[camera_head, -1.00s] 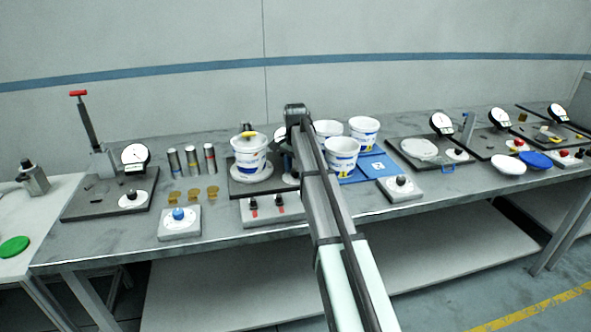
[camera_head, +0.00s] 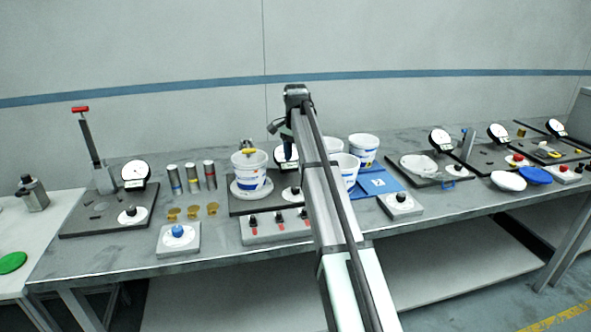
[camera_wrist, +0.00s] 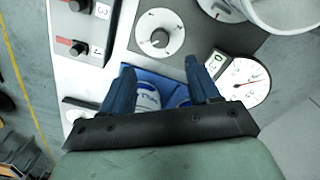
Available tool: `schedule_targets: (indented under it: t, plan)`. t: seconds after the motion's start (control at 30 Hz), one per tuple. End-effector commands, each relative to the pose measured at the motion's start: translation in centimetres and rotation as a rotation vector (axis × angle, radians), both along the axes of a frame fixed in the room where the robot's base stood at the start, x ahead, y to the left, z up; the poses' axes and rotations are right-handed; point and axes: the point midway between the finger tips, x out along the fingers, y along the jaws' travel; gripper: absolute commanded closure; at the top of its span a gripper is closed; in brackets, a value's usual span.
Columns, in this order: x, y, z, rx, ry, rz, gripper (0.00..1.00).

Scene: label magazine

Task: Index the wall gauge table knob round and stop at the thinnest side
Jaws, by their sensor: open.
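The wall gauge station is a dark plate with a white tub (camera_head: 249,172) on a white turntable (camera_head: 240,192) and a dial gauge (camera_head: 284,158) behind. The table knob (camera_head: 292,191) is dark on a white round dial at the plate's right side. In the wrist view the knob (camera_wrist: 160,38) is grey on its ticked white disc, just beyond my fingertips. My gripper (camera_wrist: 160,67) is open with blue fingers, empty and apart from the knob. The gauge (camera_wrist: 243,82) shows right of the fingers with a red needle; its reading is too small to tell. My arm hides part of the station's right side in the head view.
A control box (camera_head: 262,231) with several black knobs stands in front of the station. A blue-knobbed box (camera_head: 178,239) and brass discs lie left. More tubs (camera_head: 363,149) stand on a blue mat (camera_head: 374,183) right, partly behind my arm. Another dial box (camera_head: 400,205) sits right.

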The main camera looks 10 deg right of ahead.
Motion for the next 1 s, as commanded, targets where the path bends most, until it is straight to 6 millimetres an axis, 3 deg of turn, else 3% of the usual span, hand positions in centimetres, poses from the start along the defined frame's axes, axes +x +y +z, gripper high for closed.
schedule_targets:
  t: [0.2,0.67,0.77,0.83,1.0]
  plan:
    - [0.0,0.0,1.9,0.001,-0.001,0.0,0.39]
    - [-0.1,0.3,2.2,0.001,-0.003,0.0,0.39]
    - [-0.4,2.0,2.5,0.004,-0.018,-0.001,0.39]
    - [-0.9,4.1,2.8,0.009,-0.038,-0.004,0.39]
    - [-2.0,12.0,3.4,0.033,-0.128,0.015,0.39]
